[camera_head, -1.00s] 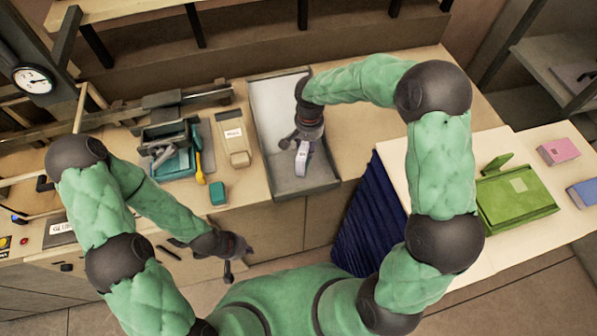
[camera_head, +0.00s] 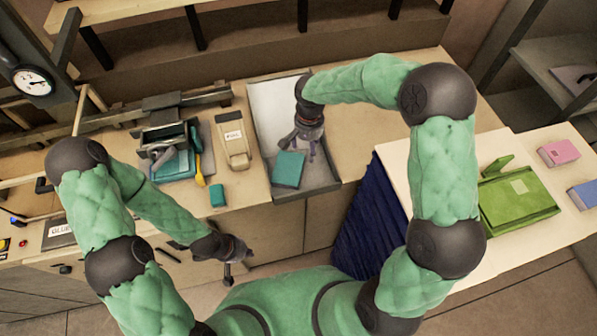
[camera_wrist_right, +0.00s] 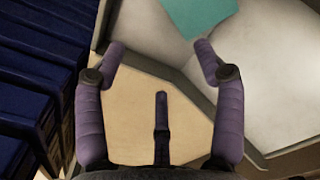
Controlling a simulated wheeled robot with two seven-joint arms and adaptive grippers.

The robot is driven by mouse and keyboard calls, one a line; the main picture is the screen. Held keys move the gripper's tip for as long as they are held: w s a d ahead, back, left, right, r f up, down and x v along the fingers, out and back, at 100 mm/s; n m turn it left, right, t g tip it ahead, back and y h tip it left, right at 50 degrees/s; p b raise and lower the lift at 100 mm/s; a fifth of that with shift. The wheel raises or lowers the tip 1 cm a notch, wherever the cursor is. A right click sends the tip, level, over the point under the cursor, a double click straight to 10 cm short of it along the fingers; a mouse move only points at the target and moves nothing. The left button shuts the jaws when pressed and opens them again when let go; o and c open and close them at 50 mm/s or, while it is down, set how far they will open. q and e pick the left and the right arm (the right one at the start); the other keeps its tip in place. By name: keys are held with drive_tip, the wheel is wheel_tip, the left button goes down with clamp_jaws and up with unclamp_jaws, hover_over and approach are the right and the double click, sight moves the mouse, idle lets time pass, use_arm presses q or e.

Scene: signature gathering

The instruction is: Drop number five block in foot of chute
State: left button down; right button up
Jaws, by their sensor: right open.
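A teal block (camera_head: 288,170) lies flat in the lower end, the foot, of the grey chute (camera_head: 327,181). No number is legible on it. Part of it shows at the top of the right wrist view (camera_wrist_right: 203,14). My right gripper (camera_head: 305,148) is over the chute, just right of the teal block, with its purple fingers apart. In the right wrist view nothing is between the fingers. My left gripper (camera_head: 238,262) hangs empty in front of the counter, its fingers apart.
Left of the chute are a beige labelled device (camera_head: 232,142), a small teal block (camera_head: 217,196) and a teal-based tool (camera_head: 172,165). A dark blue curtain (camera_head: 368,220) hangs at right below a pale table (camera_head: 400,180) with a green book (camera_head: 518,205).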

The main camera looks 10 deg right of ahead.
wheel_tip(320, 180, up, 10)
drive_tip(key=shift+r, duration=0.25)
idle(0.6)
